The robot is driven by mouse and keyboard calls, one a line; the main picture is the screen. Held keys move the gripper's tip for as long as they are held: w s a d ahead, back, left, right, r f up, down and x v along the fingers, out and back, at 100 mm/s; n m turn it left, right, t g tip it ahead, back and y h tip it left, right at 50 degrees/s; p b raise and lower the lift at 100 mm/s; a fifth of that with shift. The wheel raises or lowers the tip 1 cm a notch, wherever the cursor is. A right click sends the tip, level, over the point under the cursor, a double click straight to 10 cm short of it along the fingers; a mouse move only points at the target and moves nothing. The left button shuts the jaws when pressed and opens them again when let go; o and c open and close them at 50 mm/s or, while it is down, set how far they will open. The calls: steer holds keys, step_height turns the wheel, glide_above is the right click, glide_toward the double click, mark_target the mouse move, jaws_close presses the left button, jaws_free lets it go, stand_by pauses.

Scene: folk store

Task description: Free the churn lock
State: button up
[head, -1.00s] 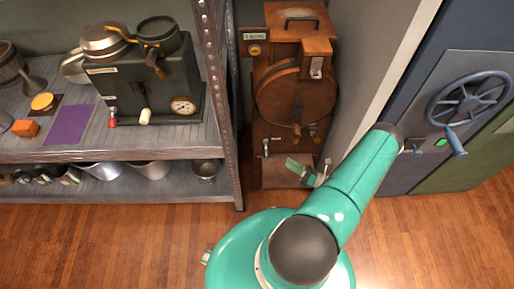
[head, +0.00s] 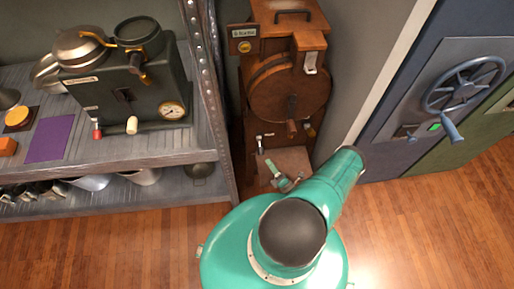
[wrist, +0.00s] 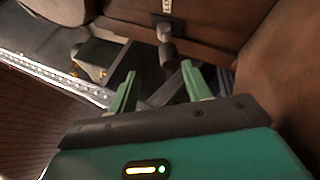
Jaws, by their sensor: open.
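The wooden churn (head: 288,92) stands in the gap right of the shelf, with a round drum and a small sign (head: 243,32) at its top left. A pale latch plate (head: 310,63) sits near its top. A small lever (head: 259,143) is at its lower left and a knob (head: 310,130) at its lower right. I cannot tell which of these is the lock. My gripper (head: 284,180) is low before the churn's base. In the wrist view my gripper (wrist: 160,88) is open and empty, with a dark cylindrical knob (wrist: 166,42) beyond its fingers, apart from them.
A metal shelf (head: 185,150) stands close on the left, bearing a grey machine with a gauge (head: 172,110) and a purple mat (head: 50,139). A wall and a blue door with a handwheel (head: 465,85) are on the right. The wooden floor (head: 420,230) in front is clear.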

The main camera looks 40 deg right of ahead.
mark_target(258, 149)
steer(key=x, duration=0.3)
steer(key=f+x, duration=0.1)
steer(key=x, duration=0.5)
steer(key=shift+w+f, duration=0.15)
steer(key=shift+w, duration=0.25)
jaws_close()
